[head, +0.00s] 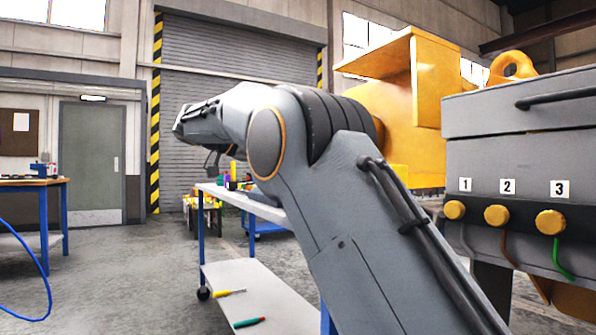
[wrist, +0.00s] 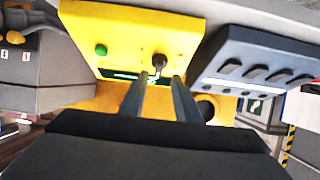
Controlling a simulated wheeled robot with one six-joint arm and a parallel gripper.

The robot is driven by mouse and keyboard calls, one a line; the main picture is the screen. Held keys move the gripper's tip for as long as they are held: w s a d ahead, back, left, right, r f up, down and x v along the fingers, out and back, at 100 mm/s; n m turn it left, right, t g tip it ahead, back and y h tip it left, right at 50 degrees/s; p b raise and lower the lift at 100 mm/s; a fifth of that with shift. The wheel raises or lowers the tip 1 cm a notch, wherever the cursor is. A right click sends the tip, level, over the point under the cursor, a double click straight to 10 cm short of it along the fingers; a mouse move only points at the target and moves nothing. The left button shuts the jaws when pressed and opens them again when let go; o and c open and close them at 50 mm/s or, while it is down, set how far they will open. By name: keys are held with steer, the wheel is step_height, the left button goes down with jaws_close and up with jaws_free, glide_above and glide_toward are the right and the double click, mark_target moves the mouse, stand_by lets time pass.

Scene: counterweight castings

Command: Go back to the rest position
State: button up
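My gripper (wrist: 159,82) shows in the wrist view with its two fingers apart and nothing between them. Beyond the fingertips is a yellow control panel (wrist: 125,25) with a green button (wrist: 101,50) and a small dark switch (wrist: 159,62). The switch lines up with the gap between the fingers, and I see no grip on it. In the head view my arm rises from the lower right and bends to the left over a cart. The gripper's fingers cannot be made out there.
A grey box (head: 530,110) with knobs labelled 1, 2 and 3 and a yellow machine (head: 410,90) stand close at right. A cart (head: 255,205) holds screwdrivers on its lower shelf. A workbench (head: 35,182) is at left. Open floor lies between bench and cart.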

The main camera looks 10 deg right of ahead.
steer(key=shift+s+a+r, duration=0.2)
steer(key=shift+a, duration=0.4)
